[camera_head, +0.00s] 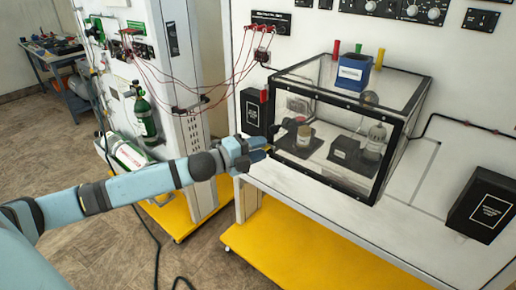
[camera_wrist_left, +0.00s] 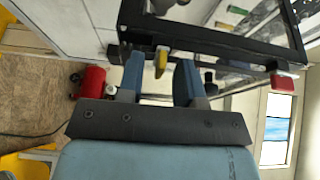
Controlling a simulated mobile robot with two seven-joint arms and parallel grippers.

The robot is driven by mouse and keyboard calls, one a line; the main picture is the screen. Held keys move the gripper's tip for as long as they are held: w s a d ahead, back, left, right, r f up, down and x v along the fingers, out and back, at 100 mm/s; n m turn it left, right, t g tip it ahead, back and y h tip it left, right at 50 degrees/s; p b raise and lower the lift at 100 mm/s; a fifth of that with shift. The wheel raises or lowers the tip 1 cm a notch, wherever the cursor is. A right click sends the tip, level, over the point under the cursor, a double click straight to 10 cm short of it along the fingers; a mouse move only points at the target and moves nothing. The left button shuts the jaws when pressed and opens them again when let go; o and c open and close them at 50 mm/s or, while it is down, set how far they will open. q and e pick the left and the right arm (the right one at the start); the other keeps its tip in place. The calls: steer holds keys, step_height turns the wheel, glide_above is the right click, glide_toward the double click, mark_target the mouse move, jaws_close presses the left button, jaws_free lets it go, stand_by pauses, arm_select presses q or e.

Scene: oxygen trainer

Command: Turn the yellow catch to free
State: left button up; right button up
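The yellow catch (camera_wrist_left: 161,61) shows in the left wrist view on the black lower frame of the clear case (camera_wrist_left: 215,42). It lies between the two fingers of my left gripper (camera_wrist_left: 160,75), which are apart, with a visible gap on each side. In the head view my left gripper (camera_head: 262,148) is at the left front edge of the clear, black-framed case (camera_head: 388,160); its fingers largely hide the catch there. My right gripper is in neither view.
Inside the case stand a black box (camera_head: 345,153) and a clear jar (camera_head: 376,138). A blue container (camera_head: 354,72) sits on its top. A black labelled box (camera_head: 485,205) is at the right of the white bench. Red hoses (camera_head: 215,95) hang behind my left arm.

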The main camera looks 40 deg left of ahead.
arm_select(q)
steer(key=shift+c, duration=0.5)
jaws_close()
steer(key=shift+n, duration=0.3)
steer(key=shift+d+f+n+t+y+p, duration=0.2)
steer(key=shift+n+t+y, duration=0.85)
steer(key=shift+n, duration=2.5)
steer(key=shift+a+r+n+t+y+p, duration=0.25)
steer(key=shift+n+t+y, duration=0.8)
steer(key=shift+n, duration=2.55)
steer(key=shift+d+f+n+t+y+p, duration=0.15)
steer(key=shift+n+t+y+p, duration=0.6)
steer(key=shift+n, duration=2.8)
steer(key=shift+n+t+y, duration=0.35)
steer(key=shift+n+y, duration=0.05)
steer(key=shift+y, duration=0.05)
